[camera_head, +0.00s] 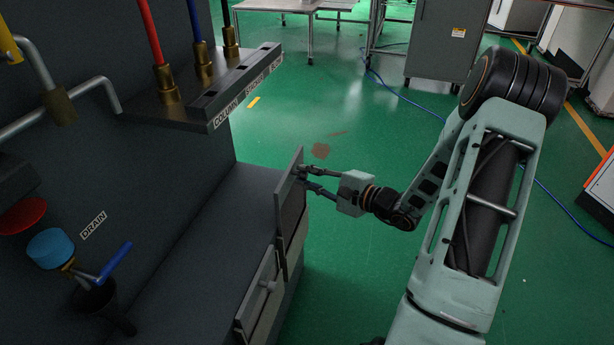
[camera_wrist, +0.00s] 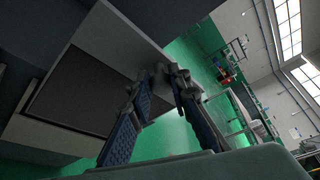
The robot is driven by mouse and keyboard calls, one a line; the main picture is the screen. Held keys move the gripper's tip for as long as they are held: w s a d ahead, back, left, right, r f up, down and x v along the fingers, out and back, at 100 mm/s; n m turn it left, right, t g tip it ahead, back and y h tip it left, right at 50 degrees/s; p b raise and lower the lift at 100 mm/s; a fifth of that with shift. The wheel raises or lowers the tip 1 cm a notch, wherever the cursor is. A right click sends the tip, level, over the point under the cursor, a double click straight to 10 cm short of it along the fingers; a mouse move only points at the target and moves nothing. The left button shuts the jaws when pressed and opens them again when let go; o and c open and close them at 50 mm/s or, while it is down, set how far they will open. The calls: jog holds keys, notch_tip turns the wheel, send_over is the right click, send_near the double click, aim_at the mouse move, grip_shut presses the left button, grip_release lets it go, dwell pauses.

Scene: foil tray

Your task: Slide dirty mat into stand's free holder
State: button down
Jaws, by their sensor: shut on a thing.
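A flat panel with a pale grey frame and a dark inner face, apparently the mat (camera_head: 291,214), stands upright at the edge of the dark grey unit. It also shows in the wrist view (camera_wrist: 82,92), its dark face mostly plain. My gripper (camera_head: 302,176) is shut on the panel near its upper right edge; in the wrist view the fingertips (camera_wrist: 160,82) close around a small part, perhaps a handle. A second framed panel (camera_head: 250,311) with a small knob sits lower and nearer the camera. I cannot clearly make out the stand or a free holder.
The dark grey unit (camera_head: 205,235) fills the left, with a jutting shelf (camera_head: 215,92), coloured pipes, and a blue-capped drain valve (camera_head: 52,248). Green floor (camera_head: 380,120) lies open behind and right of the panel. A grey cabinet (camera_head: 440,50) stands farther back.

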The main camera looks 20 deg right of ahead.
jog(key=shift+f+b, duration=0.6)
jog(key=shift+f, duration=0.3)
notch_tip(320, 180, down, 3)
jog(key=b, duration=0.3)
send_near(294, 205)
jog(key=shift+b+x, duration=0.4)
jog(key=shift+x, duration=2.2)
jog(key=c, duration=1.7)
grip_release()
